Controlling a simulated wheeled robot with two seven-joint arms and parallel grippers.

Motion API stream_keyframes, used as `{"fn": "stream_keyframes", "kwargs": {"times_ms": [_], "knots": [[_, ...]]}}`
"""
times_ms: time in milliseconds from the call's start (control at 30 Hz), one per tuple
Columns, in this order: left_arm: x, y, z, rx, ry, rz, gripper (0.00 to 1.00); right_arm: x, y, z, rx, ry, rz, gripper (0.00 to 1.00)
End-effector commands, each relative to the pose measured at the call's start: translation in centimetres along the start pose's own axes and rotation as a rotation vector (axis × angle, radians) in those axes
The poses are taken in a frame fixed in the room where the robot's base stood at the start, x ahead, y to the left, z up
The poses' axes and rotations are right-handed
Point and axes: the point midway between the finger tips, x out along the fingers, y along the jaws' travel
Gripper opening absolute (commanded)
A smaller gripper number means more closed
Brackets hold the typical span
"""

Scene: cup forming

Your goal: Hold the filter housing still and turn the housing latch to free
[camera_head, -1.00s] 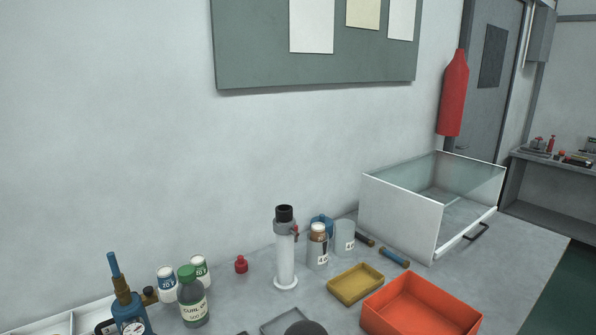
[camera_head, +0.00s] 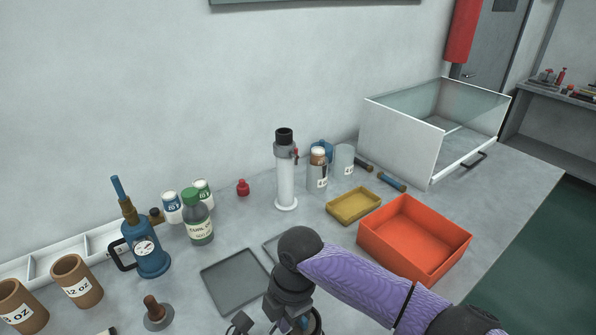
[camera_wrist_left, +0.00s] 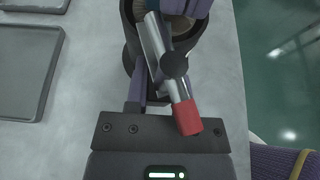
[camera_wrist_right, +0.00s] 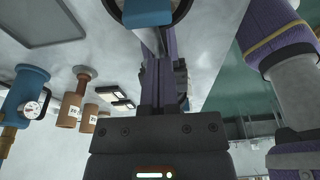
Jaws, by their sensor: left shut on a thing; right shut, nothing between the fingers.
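The filter housing is a dark round body (camera_wrist_left: 131,42) at the top of the left wrist view, with a tan inside. Its near part also shows in the right wrist view as a dark ring (camera_wrist_right: 117,9) around a blue block. The latch, a silver lever with a red end (camera_wrist_left: 187,117), slants across the housing in the left wrist view. My left gripper (camera_wrist_left: 148,78) is shut on the housing, its contact partly hidden by the lever. My right gripper (camera_wrist_right: 162,52) is shut and empty beside the housing; in the head view it is at the bottom centre (camera_head: 285,308).
A grey tray (camera_head: 234,281) lies left of my right gripper. An orange bin (camera_head: 415,237) and a yellow tray (camera_head: 353,205) stand to the right.

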Motion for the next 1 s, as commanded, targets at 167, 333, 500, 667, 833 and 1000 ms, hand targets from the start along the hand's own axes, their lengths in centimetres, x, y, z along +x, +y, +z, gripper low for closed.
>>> {"fn": "stream_keyframes", "kwargs": {"times_ms": [167, 333, 500, 667, 833, 1000], "knots": [[0.0, 0.0, 0.1, 0.0, -0.002, 0.0, 0.0, 0.0, 0.6, 0.0, 0.0, -0.001, 0.0, 0.0], [0.0, 0.0, 0.1, 0.0, -0.002, 0.0, 0.0, 0.0, 1.1, -0.1, 0.0, 0.0, 0.001, 0.0], [0.0, 0.0, 0.1, 0.0, -0.002, -0.001, 0.0, 0.0, 1.4, -0.2, 0.0, -0.001, 0.001, 0.0], [0.0, 0.0, 0.1, 0.0, -0.003, -0.001, 0.0, 0.0, 1.6, -0.2, 0.0, -0.001, 0.001, 0.0], [0.0, 0.0, 0.1, 0.0, -0.003, -0.001, 0.0, 0.1, 1.7, -0.3, -0.001, -0.001, 0.001, 0.0], [0.0, 0.0, 0.1, 0.0, -0.003, -0.001, 0.0, 0.1, 1.7, -0.3, -0.001, -0.001, 0.0, 0.0]]}}
